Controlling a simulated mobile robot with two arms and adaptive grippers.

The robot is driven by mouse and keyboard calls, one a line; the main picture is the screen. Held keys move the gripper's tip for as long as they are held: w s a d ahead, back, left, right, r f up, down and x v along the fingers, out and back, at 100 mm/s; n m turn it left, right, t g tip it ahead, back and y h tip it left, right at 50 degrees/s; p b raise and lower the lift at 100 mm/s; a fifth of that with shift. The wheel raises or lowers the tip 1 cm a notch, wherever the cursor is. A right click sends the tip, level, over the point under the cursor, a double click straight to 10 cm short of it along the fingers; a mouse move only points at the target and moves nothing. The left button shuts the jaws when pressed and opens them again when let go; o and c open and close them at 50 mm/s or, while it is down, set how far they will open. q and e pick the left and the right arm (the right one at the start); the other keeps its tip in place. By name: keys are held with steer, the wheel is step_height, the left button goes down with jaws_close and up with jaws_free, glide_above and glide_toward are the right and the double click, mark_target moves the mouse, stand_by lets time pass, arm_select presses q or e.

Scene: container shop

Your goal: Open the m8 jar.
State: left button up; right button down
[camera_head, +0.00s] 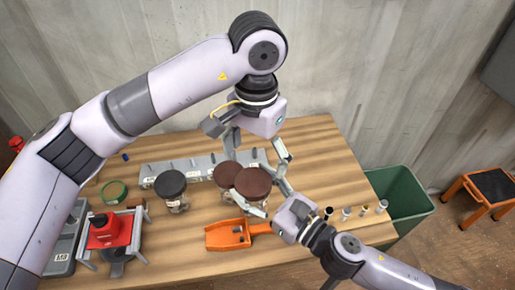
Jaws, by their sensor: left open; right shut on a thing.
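A jar with a brown lid (253,184) stands on the table, and my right gripper (264,196) is shut on it from the right. A second brown-lidded jar (228,174) is close behind it on the left, partly hidden. A black-lidded jar (171,185) with a clear body stands further left. I cannot read which jar is marked m8. My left gripper (258,151) is open and empty, pointing down above the brown lids, with its fingers spread to either side.
A grey rail with labels (200,166) lies behind the jars. An orange scoop (228,235) lies in front. A red device on a stand (109,232), a green ring (114,191) and a grey bin (62,256) are at left. Several small bolts (364,211) stand right, near a green bin (403,199).

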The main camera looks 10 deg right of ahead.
mark_target(257, 179)
arm_select(q)
steer(key=shift+f, duration=3.15)
steer(key=shift+c, duration=0.5)
steer(key=shift+s+d, duration=0.1)
steer(key=shift+d, duration=0.05)
steer(key=c, duration=1.2)
steer(key=shift+o, duration=0.4)
steer(key=shift+n, duration=1.7)
steer(key=o, duration=1)
steer(key=shift+c, duration=0.2)
steer(key=shift+o, duration=1.5)
steer(key=shift+w, duration=0.2)
